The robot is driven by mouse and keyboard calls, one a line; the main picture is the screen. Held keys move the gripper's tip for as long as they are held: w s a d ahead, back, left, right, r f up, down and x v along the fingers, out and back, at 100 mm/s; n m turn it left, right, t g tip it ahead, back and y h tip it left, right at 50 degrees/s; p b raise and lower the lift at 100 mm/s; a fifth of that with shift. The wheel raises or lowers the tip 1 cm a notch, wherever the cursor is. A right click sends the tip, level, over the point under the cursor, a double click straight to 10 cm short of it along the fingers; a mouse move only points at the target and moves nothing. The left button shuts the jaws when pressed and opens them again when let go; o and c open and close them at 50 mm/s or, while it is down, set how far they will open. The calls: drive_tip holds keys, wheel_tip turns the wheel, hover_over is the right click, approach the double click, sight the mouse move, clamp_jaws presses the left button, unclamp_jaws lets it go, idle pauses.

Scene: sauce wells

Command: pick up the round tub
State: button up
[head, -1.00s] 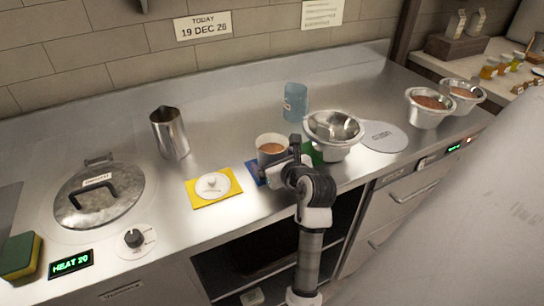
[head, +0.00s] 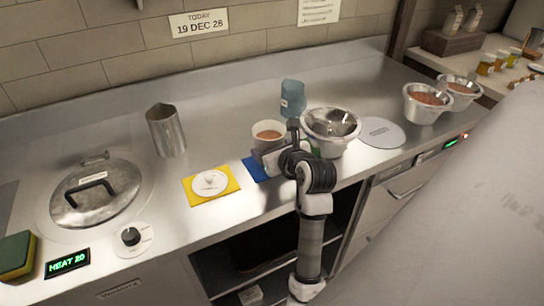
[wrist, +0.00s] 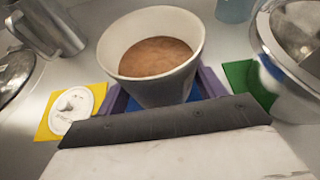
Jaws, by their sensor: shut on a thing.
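The round tub (head: 267,135) is pale and tapered, with brown sauce inside. It is upright in the head view, above the blue mat (head: 257,169). In the wrist view the tub (wrist: 155,90) fills the upper middle, and the sauce surface looks level. My gripper (head: 270,155) is shut on the tub's lower part, with a purple finger on either side of it in the wrist view. The tub's base is partly hidden by my gripper.
A steel bowl (head: 331,146) stands close right, over a green mat (wrist: 243,82). A blue container (head: 292,99) is behind. A yellow mat (head: 234,186) with a white disc (head: 210,183) lies left. A steel jug (head: 166,133) and a lidded pot (head: 97,193) stand farther left.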

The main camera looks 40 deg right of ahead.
wheel_tip(320, 180, up, 17)
drive_tip(key=b, duration=0.2)
idle(0.5)
